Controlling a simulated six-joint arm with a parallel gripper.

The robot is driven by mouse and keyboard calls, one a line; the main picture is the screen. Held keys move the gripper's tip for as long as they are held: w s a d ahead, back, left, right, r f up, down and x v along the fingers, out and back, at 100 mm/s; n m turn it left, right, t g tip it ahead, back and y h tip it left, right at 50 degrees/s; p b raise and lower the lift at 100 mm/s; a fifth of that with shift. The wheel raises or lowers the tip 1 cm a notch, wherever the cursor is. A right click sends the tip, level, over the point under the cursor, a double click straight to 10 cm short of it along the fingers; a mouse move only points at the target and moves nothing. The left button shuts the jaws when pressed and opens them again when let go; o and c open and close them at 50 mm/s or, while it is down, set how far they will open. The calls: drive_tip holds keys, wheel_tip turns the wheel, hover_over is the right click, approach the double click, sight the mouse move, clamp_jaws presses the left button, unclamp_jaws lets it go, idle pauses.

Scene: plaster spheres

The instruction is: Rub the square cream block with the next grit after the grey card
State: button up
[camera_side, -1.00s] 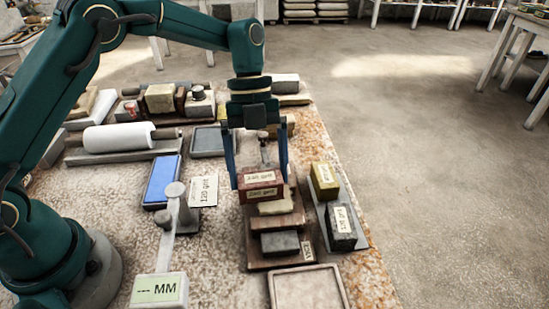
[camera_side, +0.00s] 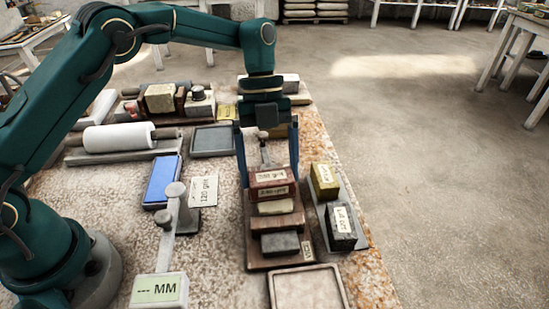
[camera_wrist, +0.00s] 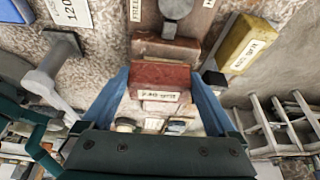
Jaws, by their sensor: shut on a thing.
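My gripper (camera_side: 269,184) is shut on a red-brown block (camera_side: 271,190) with pale grit labels, which look like 240 grit but are blurred. The red-brown block also shows between the fingers in the wrist view (camera_wrist: 160,76). A cream block (camera_side: 277,208) sits on the brown stand just below and in front of it in the side view; its back part is hidden. I cannot tell if the two touch. The grey card (camera_side: 204,190) reads 120 grit and lies flat to the left; part of it shows in the wrist view (camera_wrist: 70,12).
A tray (camera_side: 333,235) at the right holds a yellow block (camera_side: 325,181) and a dark block (camera_side: 341,227), both labelled. A grey block (camera_side: 280,244) lies on the stand's front. A gauge (camera_side: 158,290), a blue block (camera_side: 162,181) and an empty shallow tray (camera_side: 307,290) stand around.

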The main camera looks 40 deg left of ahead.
sight(252, 171)
drive_tip(key=shift+s+a+r, duration=0.1)
drive_tip(key=shift+s+a, duration=0.95)
drive_tip(key=shift+s, duration=0.1)
drive_tip(key=shift+w+d+r, duration=0.7)
drive_tip(key=shift+w+d, duration=0.1)
drive_tip(key=shift+w, duration=0.05)
drive_tip(key=shift+d+f, duration=0.2)
drive_tip(key=shift+d, duration=1.5)
drive_tip(key=shift+f, duration=0.6)
